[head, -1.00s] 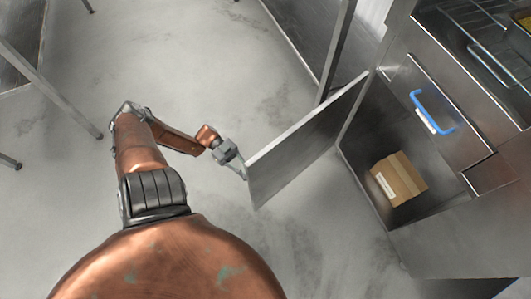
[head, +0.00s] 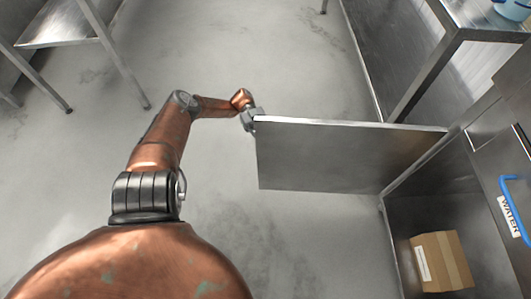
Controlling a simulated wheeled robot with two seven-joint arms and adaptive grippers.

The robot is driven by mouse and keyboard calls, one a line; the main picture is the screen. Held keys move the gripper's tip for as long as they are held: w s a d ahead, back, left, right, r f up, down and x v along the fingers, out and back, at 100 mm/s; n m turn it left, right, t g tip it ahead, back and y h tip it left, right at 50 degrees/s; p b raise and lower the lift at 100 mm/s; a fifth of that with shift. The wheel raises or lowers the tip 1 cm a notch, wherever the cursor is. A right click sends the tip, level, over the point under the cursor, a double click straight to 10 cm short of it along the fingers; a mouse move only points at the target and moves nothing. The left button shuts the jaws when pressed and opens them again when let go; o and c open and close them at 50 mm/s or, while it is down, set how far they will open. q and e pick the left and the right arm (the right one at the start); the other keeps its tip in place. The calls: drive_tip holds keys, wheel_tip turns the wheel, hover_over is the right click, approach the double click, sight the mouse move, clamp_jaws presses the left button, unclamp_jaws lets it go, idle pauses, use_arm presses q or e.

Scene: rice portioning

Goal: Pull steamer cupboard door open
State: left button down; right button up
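The steel cupboard door (head: 345,158) stands wide open, swung out from the cupboard (head: 400,235) at the right. Its free edge is toward the left. My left gripper (head: 254,119) is at the top corner of that free edge, touching or almost touching it. Its fingers are small and partly hidden by the door, so I cannot tell whether they are shut on it. Inside the cupboard a cardboard box (head: 441,262) with a white label sits on the floor of the compartment. My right gripper is not in view.
A blue handle (head: 512,205) beside a WATER label is on the front at the right edge. A steel table (head: 455,25) stands at the upper right, another table (head: 55,30) at the upper left. The grey floor (head: 215,200) is clear around the door.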

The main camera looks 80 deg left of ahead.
use_arm(q)
drive_tip(key=shift+a+f, duration=0.1)
drive_tip(key=shift+a, duration=0.25)
drive_tip(key=c, duration=2.1)
unclamp_jaws()
wheel_tip(320, 180, up, 10)
drive_tip(key=shift+r, duration=0.1)
